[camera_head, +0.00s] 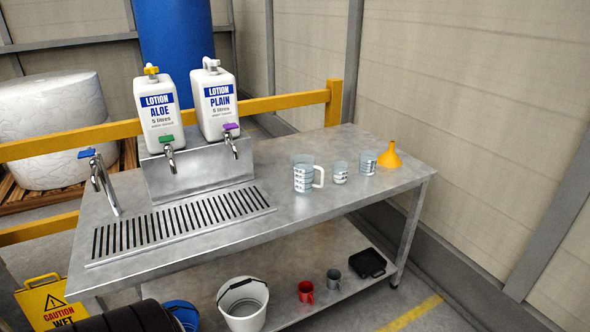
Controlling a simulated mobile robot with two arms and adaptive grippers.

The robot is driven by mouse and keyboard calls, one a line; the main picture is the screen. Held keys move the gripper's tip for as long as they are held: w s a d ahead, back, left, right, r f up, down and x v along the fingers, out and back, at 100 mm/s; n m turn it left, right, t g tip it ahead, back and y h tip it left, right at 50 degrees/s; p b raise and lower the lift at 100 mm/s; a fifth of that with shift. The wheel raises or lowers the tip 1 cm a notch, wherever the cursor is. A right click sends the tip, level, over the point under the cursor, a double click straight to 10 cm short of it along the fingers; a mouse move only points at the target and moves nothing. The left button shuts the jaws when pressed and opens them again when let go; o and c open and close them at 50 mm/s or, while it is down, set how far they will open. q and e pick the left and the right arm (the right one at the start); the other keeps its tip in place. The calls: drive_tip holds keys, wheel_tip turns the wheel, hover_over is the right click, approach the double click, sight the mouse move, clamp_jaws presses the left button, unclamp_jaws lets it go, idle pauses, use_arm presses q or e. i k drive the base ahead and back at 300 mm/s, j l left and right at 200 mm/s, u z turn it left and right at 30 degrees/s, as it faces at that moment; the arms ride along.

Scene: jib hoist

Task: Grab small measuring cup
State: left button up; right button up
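The smallest measuring cup (340,173) stands upright on the steel table (290,215), right of the middle. It is clear with dark markings. A large clear measuring jug (303,174) with a white handle stands to its left. Another clear measuring cup (367,162), slightly taller, stands to its right. The three stand apart in a row. Neither of my grippers is in view.
An orange funnel (390,157) stands right of the cups. Two lotion jugs (157,110) sit on a steel stand behind the drain grate (180,221). A tap (97,172) is at left. The lower shelf holds a white bucket (243,306), mugs (305,292) and a black tray (367,263).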

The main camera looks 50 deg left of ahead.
sight(340, 173)
drive_tip(key=u, duration=1.25)
drive_tip(key=i+l, duration=0.25)
